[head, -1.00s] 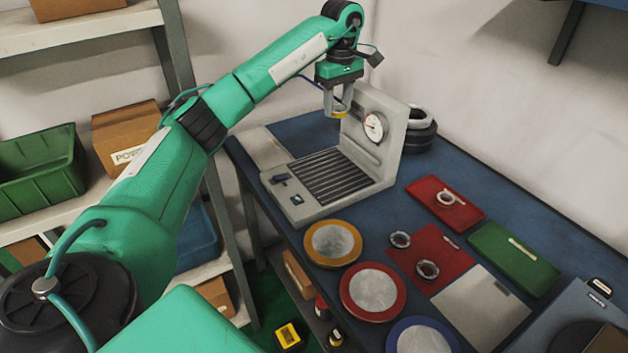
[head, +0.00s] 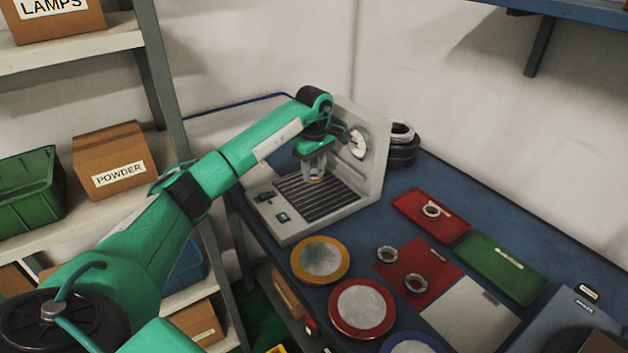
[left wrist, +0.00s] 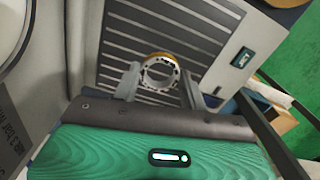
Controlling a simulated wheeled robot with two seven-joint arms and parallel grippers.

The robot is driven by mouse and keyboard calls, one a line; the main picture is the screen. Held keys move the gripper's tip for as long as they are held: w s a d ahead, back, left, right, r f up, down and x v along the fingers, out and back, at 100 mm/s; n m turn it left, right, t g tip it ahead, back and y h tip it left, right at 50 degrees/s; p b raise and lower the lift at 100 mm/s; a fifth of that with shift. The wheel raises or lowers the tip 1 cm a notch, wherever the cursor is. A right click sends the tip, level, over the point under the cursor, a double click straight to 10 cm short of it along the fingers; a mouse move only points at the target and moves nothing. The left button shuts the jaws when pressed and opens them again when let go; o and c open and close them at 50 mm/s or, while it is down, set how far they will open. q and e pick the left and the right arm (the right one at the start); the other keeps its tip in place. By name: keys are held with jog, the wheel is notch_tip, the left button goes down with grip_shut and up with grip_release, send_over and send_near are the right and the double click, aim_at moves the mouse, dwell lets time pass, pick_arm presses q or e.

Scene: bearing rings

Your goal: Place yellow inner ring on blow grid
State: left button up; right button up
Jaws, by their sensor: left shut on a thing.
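My left gripper (head: 315,172) is over the blow grid (head: 318,197), a dark slatted panel in the grey machine. It is shut on the yellow inner ring (head: 316,179), which shows as a small yellow-edged ring at the fingertips. In the left wrist view the ring (left wrist: 160,73) sits between the two fingers, with the grid's slats (left wrist: 135,45) behind it. The ring is at or just above the slats; I cannot tell whether it touches them. My right gripper is not in view.
The machine's upright back with a dial (head: 357,143) stands close behind the gripper. Yellow-rimmed (head: 343,261) and red-rimmed (head: 388,311) discs lie in front. A red mat (head: 428,259) holds two metal rings. A red tray (head: 458,222) and green tray (head: 530,268) lie right.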

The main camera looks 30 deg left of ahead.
aim_at(314, 190)
pick_arm(q)
notch_tip(314, 190, down, 4)
jog(key=shift+d+r, duration=0.1)
jog(key=shift+r, duration=0.1)
jog(key=shift+f, duration=0.3)
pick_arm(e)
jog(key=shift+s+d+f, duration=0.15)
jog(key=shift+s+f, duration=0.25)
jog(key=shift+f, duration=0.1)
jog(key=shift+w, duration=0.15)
pick_arm(q)
jog(key=o, duration=1)
jog(key=shift+f, duration=0.1)
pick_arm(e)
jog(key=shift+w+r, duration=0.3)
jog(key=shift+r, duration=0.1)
